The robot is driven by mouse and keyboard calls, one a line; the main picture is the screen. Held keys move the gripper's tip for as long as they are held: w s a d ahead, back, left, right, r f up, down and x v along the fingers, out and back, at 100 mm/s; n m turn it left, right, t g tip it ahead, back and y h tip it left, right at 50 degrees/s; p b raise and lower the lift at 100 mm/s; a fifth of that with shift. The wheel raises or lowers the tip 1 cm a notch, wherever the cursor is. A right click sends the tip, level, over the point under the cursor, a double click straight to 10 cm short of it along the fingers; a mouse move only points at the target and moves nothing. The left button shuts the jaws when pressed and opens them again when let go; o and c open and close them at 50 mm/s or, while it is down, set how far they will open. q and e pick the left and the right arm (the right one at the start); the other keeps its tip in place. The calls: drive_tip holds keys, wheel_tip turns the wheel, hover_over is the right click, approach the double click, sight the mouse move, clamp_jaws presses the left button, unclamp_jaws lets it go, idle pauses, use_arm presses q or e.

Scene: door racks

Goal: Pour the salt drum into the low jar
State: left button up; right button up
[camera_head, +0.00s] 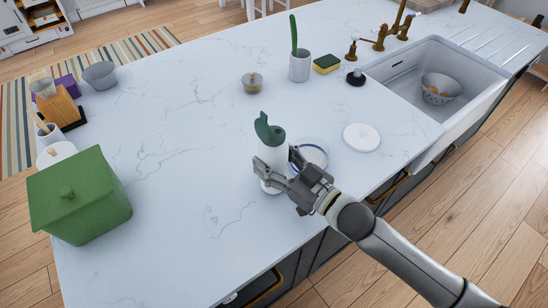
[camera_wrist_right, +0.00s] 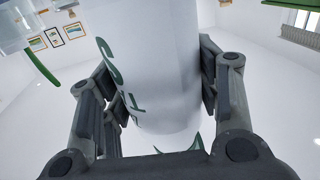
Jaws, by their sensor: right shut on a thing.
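The salt drum (camera_head: 270,154) is white with a green top (camera_head: 268,130) and stands roughly upright near the counter's front. My right gripper (camera_head: 275,172) is shut around its side. In the wrist view the drum (camera_wrist_right: 155,65), with green letters, fills the space between the right gripper's fingers (camera_wrist_right: 155,85). I cannot tell whether its base touches the counter. A low round jar with a blue rim (camera_head: 319,151) is just right of the drum, partly hidden by the gripper. My left gripper is not in view.
A white round lid (camera_head: 362,137) lies right of the jar. A small bowl (camera_head: 252,82), a white cup (camera_head: 299,67) and a sponge (camera_head: 326,63) stand farther back. The sink (camera_head: 425,105) is at right, a green box (camera_head: 78,197) at left. The middle counter is clear.

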sight(279, 153)
drive_tip(key=shift+r, duration=0.1)
idle(0.3)
wheel_tip(279, 153, up, 5)
drive_tip(key=p, duration=0.5)
drive_tip(key=shift+r, duration=0.15)
drive_tip(key=shift+s+a+b, duration=0.2)
drive_tip(key=shift+s+b, duration=0.2)
drive_tip(key=shift+s, duration=0.05)
drive_tip(key=s+d+m+h+b, duration=0.1)
drive_tip(key=s+m+t+h, duration=0.1)
drive_tip(key=s+d+t+h+b, duration=0.1)
drive_tip(key=s, duration=0.1)
drive_tip(key=shift+d+r+m+b, duration=0.1)
drive_tip(key=shift+d+m+b, duration=0.2)
drive_tip(key=shift+m, duration=0.1)
drive_tip(key=s+d+f+m+t+h+b, duration=0.1)
drive_tip(key=s+d+f+m+h, duration=0.1)
drive_tip(key=d, duration=0.5)
drive_tip(key=s+d+f+m+t+h+b, duration=0.2)
drive_tip(key=s+d+m+h, duration=0.2)
drive_tip(key=d+h, duration=0.3)
drive_tip(key=shift+s+d+f+h, duration=0.2)
drive_tip(key=shift+s+d+h, duration=0.1)
drive_tip(key=shift+s+d, duration=0.3)
